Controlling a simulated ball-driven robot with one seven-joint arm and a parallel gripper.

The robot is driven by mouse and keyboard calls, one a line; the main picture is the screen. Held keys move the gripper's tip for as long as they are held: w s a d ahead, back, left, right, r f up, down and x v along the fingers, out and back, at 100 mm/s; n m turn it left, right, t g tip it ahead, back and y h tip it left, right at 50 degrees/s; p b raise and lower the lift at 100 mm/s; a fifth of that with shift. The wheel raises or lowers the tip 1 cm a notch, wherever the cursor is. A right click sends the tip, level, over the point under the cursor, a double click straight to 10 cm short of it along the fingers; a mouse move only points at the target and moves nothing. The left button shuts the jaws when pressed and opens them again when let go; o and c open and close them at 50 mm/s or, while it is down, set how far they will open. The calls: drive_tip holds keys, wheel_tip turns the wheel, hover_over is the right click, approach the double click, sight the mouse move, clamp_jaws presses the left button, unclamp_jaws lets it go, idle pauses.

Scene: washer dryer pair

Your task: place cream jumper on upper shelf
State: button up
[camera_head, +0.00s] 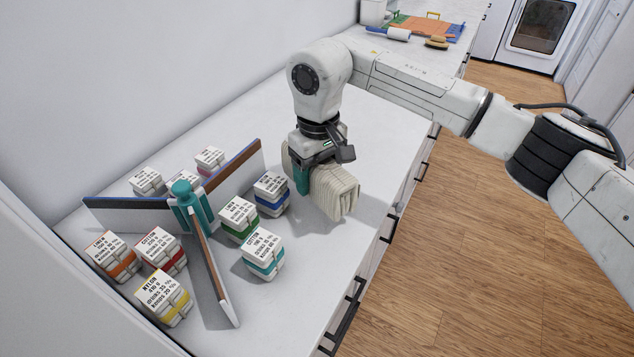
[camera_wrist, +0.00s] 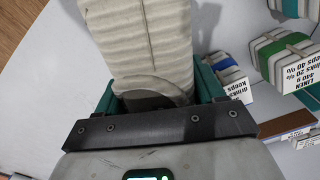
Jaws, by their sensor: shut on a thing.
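The cream jumper (camera_head: 335,188), a folded ribbed bundle, is between the teal fingers of my gripper (camera_head: 304,178). In the head view it is at or just above the white counter; I cannot tell if it touches. In the wrist view the jumper (camera_wrist: 150,50) fills the space between the fingers of my gripper (camera_wrist: 160,92), which is shut on it. My gripper's body hides part of the jumper in the head view. I see no upper shelf in either view.
A three-winged divider with a teal hub (camera_head: 190,205) stands left on the white counter (camera_head: 385,128). Several labelled, banded bundles surround it, the blue-banded one (camera_head: 271,193) closest to the jumper. Brushes and an orange board (camera_head: 425,25) lie at the back. Wooden floor (camera_head: 480,250) is clear at right.

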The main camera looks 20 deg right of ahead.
drive_tip(key=shift+w+f, duration=0.25)
drive_tip(key=shift+f, duration=0.05)
drive_tip(key=shift+f+p, duration=0.45)
drive_tip(key=shift+f, duration=1.05)
drive_tip(key=shift+f, duration=0.2)
drive_tip(key=o, duration=1.4)
